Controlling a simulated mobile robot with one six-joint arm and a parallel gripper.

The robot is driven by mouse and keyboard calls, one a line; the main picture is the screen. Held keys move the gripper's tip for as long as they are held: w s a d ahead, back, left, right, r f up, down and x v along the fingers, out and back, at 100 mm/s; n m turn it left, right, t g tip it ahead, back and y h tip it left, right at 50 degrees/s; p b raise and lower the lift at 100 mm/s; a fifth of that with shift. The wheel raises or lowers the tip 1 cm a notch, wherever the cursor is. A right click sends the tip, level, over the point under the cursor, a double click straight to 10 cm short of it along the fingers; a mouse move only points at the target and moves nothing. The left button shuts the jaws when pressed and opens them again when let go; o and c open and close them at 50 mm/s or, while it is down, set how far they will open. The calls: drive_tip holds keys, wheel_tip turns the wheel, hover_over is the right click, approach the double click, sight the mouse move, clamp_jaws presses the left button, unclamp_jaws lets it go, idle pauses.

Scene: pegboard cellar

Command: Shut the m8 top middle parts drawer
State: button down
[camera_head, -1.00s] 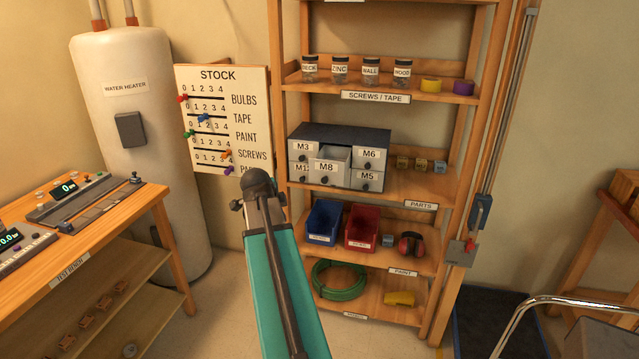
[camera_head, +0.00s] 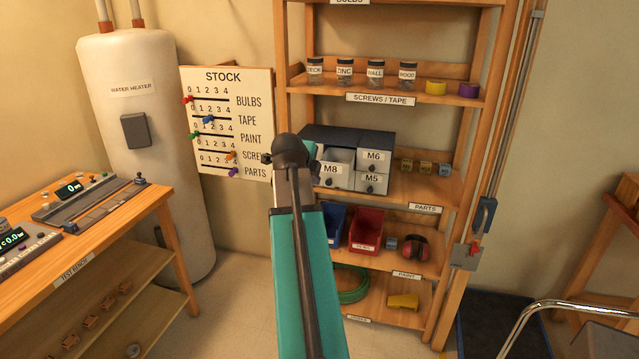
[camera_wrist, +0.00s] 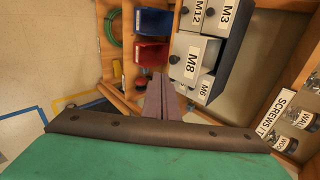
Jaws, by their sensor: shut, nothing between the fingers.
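The M8 drawer (camera_head: 333,172) is in the top row of the grey parts cabinet (camera_head: 372,140) and stands pulled out, its open top showing. In the wrist view the M8 drawer (camera_wrist: 193,58) has a white front with a dark round knob, and juts past its neighbours. My gripper (camera_wrist: 160,80) is shut and empty, its fingertips just below the M8 front in that picture. I cannot tell the exact gap to it. In the head view my arm hides the gripper and the cabinet's left drawers.
A blue bin (camera_head: 333,222) and a red bin (camera_head: 366,231) sit on the shelf below. A shelf of jars (camera_head: 375,76) is above. The stock board (camera_head: 225,120) hangs left of the rack.

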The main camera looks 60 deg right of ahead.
drive_tip(key=shift+s+x, duration=0.25)
drive_tip(key=shift+x, duration=1.2)
drive_tip(key=p, duration=0.4)
approach(328, 185)
wheel_tip(328, 185, down, 3)
drive_tip(key=d, duration=0.2)
drive_tip(key=shift+w+d+f, duration=0.2)
drive_tip(key=shift+d, duration=0.25)
drive_tip(key=shift+w+d+f, duration=0.15)
drive_tip(key=shift+d, duration=0.3)
